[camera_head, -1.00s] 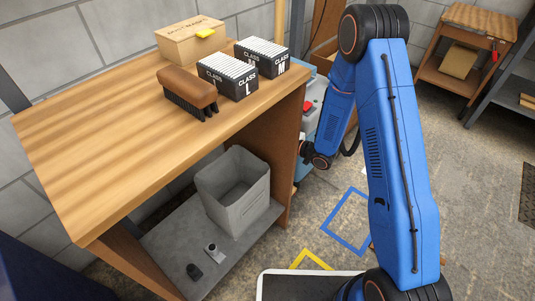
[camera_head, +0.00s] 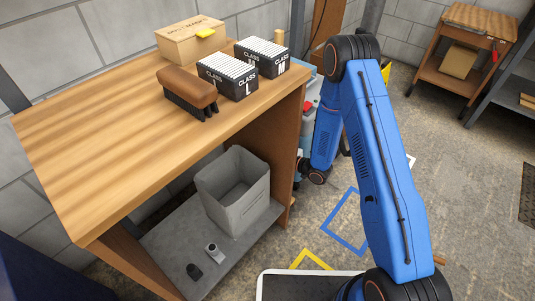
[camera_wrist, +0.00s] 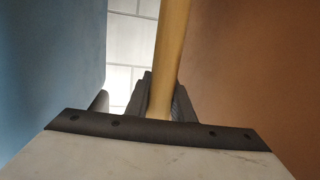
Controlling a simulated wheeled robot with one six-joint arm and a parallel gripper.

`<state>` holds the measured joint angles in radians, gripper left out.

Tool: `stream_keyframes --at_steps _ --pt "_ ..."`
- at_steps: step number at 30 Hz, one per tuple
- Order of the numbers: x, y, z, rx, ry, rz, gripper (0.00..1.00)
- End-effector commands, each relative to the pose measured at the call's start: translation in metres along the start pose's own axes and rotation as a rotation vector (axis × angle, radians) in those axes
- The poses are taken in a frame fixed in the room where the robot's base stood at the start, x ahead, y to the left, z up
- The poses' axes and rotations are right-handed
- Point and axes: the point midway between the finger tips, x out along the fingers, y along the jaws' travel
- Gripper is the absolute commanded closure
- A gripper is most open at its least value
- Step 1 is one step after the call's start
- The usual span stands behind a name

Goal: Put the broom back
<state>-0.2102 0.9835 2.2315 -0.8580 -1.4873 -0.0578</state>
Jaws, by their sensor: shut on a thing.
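The broom shows only as its pale wooden handle. In the wrist view the handle (camera_wrist: 170,45) runs up from between the fingers of my gripper (camera_wrist: 163,100), which is shut on it. My gripper is hidden in the head view behind my arm and the bench. The broom's head is not visible in either view.
In the wrist view, a blue surface (camera_wrist: 50,60) and a brown panel (camera_wrist: 250,70) flank my gripper closely.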

Motion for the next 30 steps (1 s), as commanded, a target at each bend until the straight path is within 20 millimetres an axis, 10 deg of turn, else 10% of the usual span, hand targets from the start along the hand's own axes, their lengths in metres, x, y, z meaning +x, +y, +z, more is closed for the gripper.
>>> stream_keyframes --at_steps 11,12,15,30 --pt "0.001 0.0 0.003 -0.001 0.001 0.0 1.0" --pt "0.001 0.0 0.004 -0.001 0.0 0.0 0.76" --pt "0.001 0.0 0.003 -0.001 0.0 0.0 0.6" --pt "-0.018 0.001 0.002 0.0 -0.001 0.002 0.6"
